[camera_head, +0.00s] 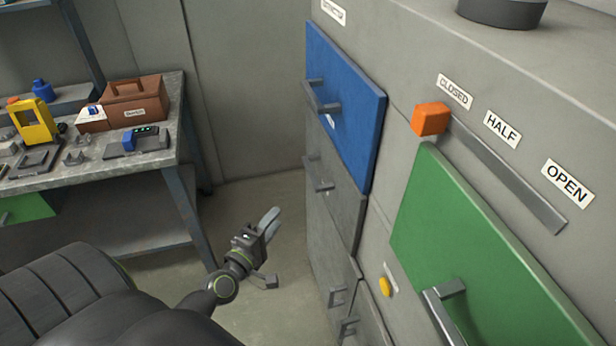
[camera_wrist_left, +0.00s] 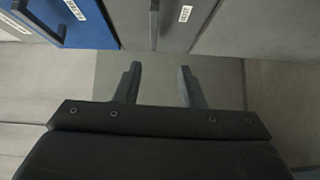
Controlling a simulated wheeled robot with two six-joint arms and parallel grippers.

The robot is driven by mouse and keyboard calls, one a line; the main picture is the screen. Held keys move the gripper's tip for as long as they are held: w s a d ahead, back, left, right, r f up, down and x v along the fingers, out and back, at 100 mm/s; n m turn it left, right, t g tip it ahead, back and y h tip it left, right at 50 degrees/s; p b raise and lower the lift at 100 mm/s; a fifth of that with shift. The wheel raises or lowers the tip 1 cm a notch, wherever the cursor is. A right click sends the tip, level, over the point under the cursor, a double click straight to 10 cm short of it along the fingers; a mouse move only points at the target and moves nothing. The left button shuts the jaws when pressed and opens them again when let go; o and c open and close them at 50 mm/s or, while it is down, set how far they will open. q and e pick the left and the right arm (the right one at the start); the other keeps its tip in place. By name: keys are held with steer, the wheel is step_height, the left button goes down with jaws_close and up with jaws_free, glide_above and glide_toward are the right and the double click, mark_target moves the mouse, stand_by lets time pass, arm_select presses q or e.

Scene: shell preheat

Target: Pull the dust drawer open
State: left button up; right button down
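A grey drawer front (camera_head: 345,205) with a bar handle (camera_head: 318,182) sits under the blue panel on the grey cabinet; it looks shut. In the left wrist view a grey front (camera_wrist_left: 172,28) beside the blue one has a bar handle (camera_wrist_left: 153,18) and a small label (camera_wrist_left: 185,13), too small to read surely; it looks like the same drawer. My left gripper (camera_head: 270,250) is open and empty, in front of the cabinet and to the left of the drawer, apart from the handle. Its spread fingers (camera_wrist_left: 158,85) show in the wrist view. My right gripper is not in view.
The blue panel (camera_head: 350,120) with its handle is above the drawer. A green panel (camera_head: 470,250), an orange knob (camera_head: 431,119) and a yellow button (camera_head: 385,287) are to the right. A workbench (camera_head: 100,160) stands at left.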

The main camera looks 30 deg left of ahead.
arm_select(q)
glide_toward(309, 176)
steer(key=w, duration=0.6)
steer(key=w+a, duration=0.1)
steer(key=w, duration=0.2)
steer(key=shift+w+f+p, duration=0.15)
steer(key=shift+w+p, duration=0.2)
steer(key=shift+c, duration=0.5)
jaws_close()
